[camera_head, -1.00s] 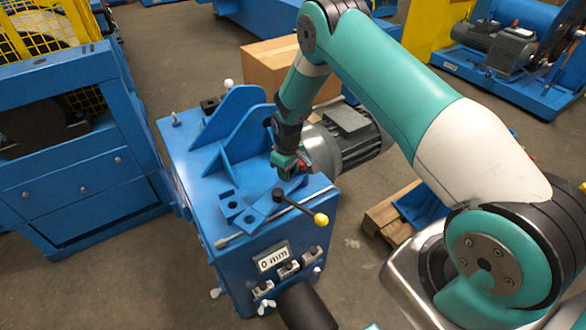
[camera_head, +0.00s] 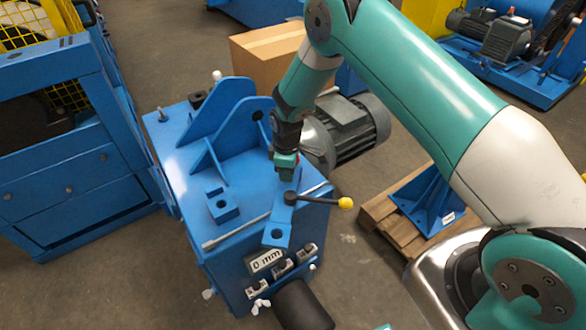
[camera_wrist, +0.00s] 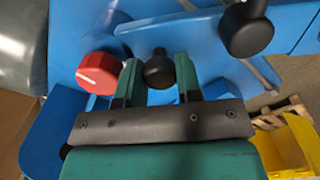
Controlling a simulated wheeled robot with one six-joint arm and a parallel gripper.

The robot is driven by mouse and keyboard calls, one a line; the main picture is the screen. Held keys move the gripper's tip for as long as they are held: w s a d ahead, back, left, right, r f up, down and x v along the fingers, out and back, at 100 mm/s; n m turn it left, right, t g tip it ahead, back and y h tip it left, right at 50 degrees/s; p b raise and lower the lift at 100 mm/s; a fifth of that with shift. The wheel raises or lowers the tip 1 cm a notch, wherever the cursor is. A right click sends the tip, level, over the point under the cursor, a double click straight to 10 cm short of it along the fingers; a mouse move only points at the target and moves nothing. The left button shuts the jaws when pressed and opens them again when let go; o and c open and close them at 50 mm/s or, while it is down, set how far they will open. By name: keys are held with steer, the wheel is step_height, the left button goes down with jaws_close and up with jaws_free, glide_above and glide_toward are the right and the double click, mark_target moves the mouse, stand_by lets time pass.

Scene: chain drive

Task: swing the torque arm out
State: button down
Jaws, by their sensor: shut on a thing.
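The torque arm (camera_head: 283,218) is a blue bar on top of the blue machine. Its free end, with a hole, points to the machine's front edge, clear of the small blue bracket (camera_head: 222,206). My gripper (camera_head: 286,165) is at the bar's rear end. What lies under the knob is partly hidden. A second black knob (camera_wrist: 248,30) and a red knob (camera_wrist: 100,72) are beside the fingers, apart from them.
A lever with a yellow ball (camera_head: 345,203) sticks out to the right over the bar. A grey motor (camera_head: 350,128) and upright blue ribs (camera_head: 232,118) stand close to my gripper. A long grey rod (camera_head: 240,231) lies along the front top. A pallet (camera_head: 385,222) stands right.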

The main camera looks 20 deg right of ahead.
steer(key=c, duration=1.1)
jaws_free()
step_height(320, 180, up, 18)
steer(key=shift+f+b, duration=0.25)
steer(key=shift+b, duration=0.5)
steer(key=s+a+r+m+y, duration=0.2)
steer(key=s+a+r, duration=0.1)
steer(key=s+r, duration=0.9)
steer(key=s+r+m, duration=0.1)
steer(key=s, duration=0.5)
steer(key=s+r+m+y, duration=0.1)
steer(key=s+r, duration=0.1)
steer(key=s, duration=0.4)
steer(key=s+a+r+m+y+p, duration=0.1)
steer(key=s+r, duration=0.1)
steer(key=s, duration=0.5)
steer(key=shift+s+r, duration=0.1)
steer(key=shift+r, duration=0.1)
